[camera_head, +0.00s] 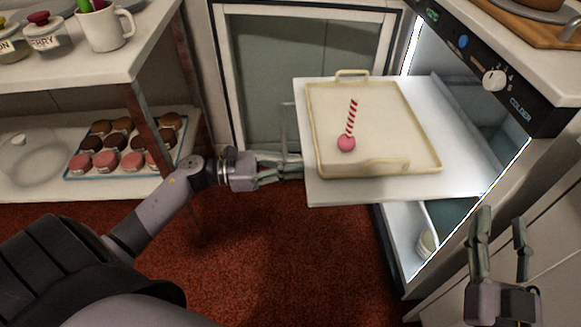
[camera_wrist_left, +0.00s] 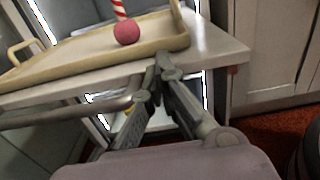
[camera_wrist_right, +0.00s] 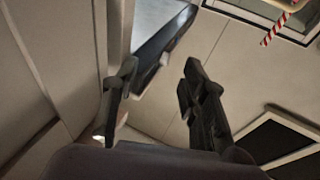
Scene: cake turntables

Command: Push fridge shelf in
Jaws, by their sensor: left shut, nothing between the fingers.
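The white fridge shelf (camera_head: 322,192) sticks out to the left from the open fridge (camera_head: 470,110). A beige tray (camera_head: 405,120) lies on it, holding a pink ball (camera_head: 346,144) with a red-and-white striped stick. My left gripper (camera_head: 300,168) is shut and empty, its tips at the shelf's outer left edge. In the left wrist view, the fingertips (camera_wrist_left: 162,72) are close against the edge of the shelf (camera_wrist_left: 215,45); contact is hard to tell. My right gripper (camera_head: 503,222) is open and empty at the lower right, in front of the fridge; its fingers also show in the right wrist view (camera_wrist_right: 160,75).
A shelving unit (camera_head: 140,110) at the left holds a tray of macarons and cakes (camera_head: 125,150), with a white mug (camera_head: 105,28) and jars on top. Red carpet (camera_head: 290,260) is clear below the shelf.

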